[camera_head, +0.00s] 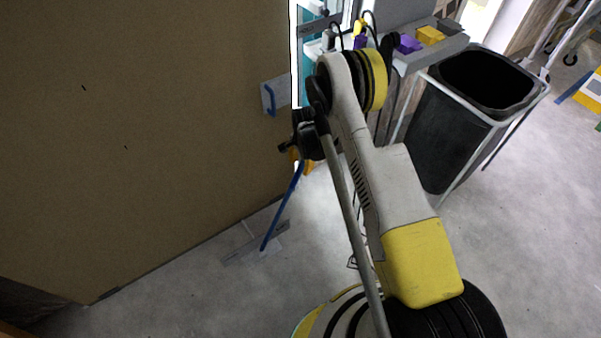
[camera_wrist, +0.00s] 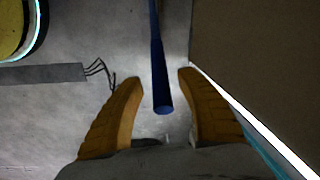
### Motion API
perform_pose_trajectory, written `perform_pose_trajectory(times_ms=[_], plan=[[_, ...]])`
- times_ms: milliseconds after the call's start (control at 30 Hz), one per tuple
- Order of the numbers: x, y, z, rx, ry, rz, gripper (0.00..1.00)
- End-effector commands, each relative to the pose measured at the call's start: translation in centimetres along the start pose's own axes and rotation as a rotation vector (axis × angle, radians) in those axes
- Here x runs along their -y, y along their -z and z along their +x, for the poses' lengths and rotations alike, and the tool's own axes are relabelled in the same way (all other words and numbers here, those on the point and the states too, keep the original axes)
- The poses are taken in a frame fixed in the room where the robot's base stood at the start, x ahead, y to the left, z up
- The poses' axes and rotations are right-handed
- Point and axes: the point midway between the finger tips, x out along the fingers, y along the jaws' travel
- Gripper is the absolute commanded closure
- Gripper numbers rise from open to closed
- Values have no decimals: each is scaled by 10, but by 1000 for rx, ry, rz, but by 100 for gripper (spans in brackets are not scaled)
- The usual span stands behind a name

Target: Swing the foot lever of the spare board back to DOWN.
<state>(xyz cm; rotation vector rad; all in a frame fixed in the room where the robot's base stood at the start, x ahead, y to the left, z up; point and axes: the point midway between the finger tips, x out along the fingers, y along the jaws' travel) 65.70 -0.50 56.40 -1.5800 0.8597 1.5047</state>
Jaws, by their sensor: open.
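The spare board (camera_head: 150,110) is a large brown panel filling the left of the head view; it also shows at the right of the wrist view (camera_wrist: 255,55). Its foot lever (camera_head: 282,210) is a blue bar rising at a slant from a grey metal foot (camera_head: 250,248) on the floor. In the wrist view the blue lever (camera_wrist: 157,60) comes between the two orange fingers of my open gripper (camera_wrist: 160,90). Neither finger visibly touches it. In the head view my arm's wrist hides most of my gripper, near the lever's upper end.
A blue handle on a light plate (camera_head: 270,97) sits on the board's right edge. A black bin (camera_head: 455,110) in a white frame stands at the right, beside a grey tray (camera_head: 430,45) with purple and yellow items. Grey floor (camera_head: 530,220) is clear at the right.

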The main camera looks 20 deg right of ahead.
Motion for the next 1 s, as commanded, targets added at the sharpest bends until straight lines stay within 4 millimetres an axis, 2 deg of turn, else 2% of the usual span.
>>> perform_pose_trajectory(times_ms=[33, 200, 567, 700, 1000], plan=[[0, 0, 12, 0, 0, 0, 55], [0, 0, 28, 0, 0, 0, 55], [0, 0, 31, 0, 0, -1, 57], [0, 0, 31, 0, 0, 0, 99], [1, 0, 31, -3, 0, -1, 100]])
